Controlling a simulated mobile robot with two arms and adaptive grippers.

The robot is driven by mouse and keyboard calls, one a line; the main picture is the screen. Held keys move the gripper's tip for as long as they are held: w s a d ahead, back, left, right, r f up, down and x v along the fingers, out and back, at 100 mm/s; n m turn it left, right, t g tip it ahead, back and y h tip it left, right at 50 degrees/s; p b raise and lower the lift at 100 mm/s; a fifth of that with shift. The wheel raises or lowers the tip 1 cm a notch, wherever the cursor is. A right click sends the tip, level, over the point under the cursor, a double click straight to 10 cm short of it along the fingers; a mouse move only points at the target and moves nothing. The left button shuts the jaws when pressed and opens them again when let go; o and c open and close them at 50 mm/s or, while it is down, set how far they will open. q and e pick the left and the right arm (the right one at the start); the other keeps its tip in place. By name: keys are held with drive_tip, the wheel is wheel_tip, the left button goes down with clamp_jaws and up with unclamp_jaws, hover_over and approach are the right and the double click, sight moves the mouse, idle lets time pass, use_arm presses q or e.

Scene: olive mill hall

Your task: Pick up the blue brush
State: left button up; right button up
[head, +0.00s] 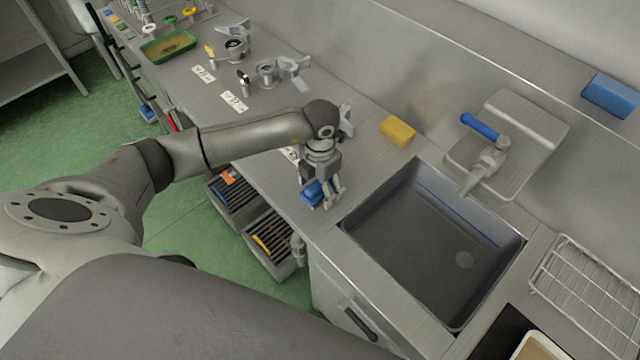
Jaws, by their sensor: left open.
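A small blue object (313,192), which looks like the blue brush, is on the steel counter just left of the sink. My left gripper (325,200) points down right at it, with its fingers open. The gripper hides part of the blue object, and I cannot tell whether the fingers touch it. My right gripper is not in view.
A sink (430,245) with a blue-handled tap (482,127) lies to the right. A yellow sponge-like block (397,131) sits behind it. A blue block (611,95) rests on the back ledge. Open drawers (268,243) stick out below the counter. A wire rack (585,290) is at right.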

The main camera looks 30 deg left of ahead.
use_arm(q)
drive_tip(key=shift+f, duration=0.4)
drive_tip(key=shift+c, duration=0.4)
drive_tip(key=c, duration=1.1)
drive_tip(key=shift+o, duration=0.2)
drive_tip(key=shift+r, duration=0.15)
drive_tip(key=shift+w+r, duration=0.1)
drive_tip(key=shift+r, duration=0.45)
drive_tip(key=s+d+r+b, duration=0.3)
drive_tip(key=s+r+b, duration=0.2)
drive_tip(key=s+r, duration=0.6)
drive_tip(key=s, duration=0.2)
drive_tip(key=shift+s+d+r, duration=0.15)
drive_tip(key=shift+s+r, duration=0.2)
drive_tip(key=shift+s, duration=0.05)
